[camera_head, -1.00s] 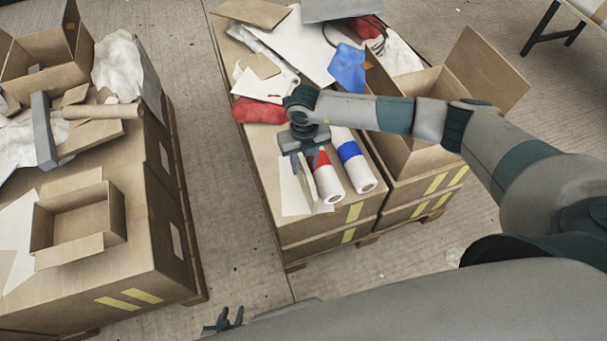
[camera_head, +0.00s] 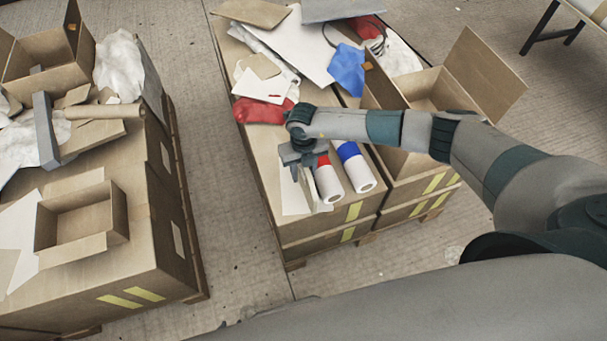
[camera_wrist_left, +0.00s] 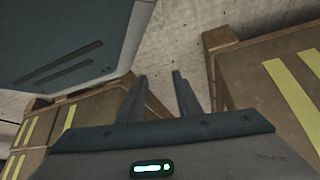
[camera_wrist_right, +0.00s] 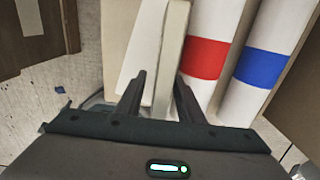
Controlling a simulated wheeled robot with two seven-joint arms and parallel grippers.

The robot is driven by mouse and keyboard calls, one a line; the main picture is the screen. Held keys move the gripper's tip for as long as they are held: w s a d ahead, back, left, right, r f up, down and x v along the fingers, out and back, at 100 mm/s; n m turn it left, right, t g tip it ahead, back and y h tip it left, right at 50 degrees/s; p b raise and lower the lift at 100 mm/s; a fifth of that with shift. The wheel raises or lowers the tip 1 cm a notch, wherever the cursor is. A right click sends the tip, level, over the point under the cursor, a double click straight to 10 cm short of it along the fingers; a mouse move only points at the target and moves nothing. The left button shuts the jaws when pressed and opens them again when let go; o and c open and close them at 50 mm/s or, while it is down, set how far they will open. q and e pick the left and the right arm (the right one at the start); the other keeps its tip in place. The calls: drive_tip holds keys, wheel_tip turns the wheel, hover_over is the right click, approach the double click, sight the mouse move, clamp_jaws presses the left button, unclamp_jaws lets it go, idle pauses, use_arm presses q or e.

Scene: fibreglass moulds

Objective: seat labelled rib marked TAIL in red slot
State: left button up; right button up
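My right gripper (camera_head: 303,170) is over the front of the middle carton stack, pointing down. In the right wrist view its fingers (camera_wrist_right: 160,85) stand apart on either side of a thin beige board (camera_wrist_right: 172,60), with slim gaps showing. The board also shows in the head view (camera_head: 309,188), on edge beside the red-banded roll (camera_head: 328,183). No TAIL marking is readable on it, and I cannot make out a red slot. My left gripper (camera_wrist_left: 160,80) is open and empty in its wrist view, above the floor between cartons. It is out of the head view.
A blue-banded roll (camera_head: 357,168) lies beside the red-banded one. A red cloth (camera_head: 262,110), blue cloth (camera_head: 347,68) and white sheets clutter the back. An open carton (camera_head: 440,90) stands at right. The left stack holds a small open box (camera_head: 82,222). Bare floor separates the stacks.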

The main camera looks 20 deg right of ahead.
drive_tip(key=shift+c, duration=0.6)
clamp_jaws()
use_arm(q)
drive_tip(key=shift+w+d+r, duration=0.1)
drive_tip(key=shift+d, duration=0.35)
use_arm(e)
drive_tip(key=shift+r, duration=0.1)
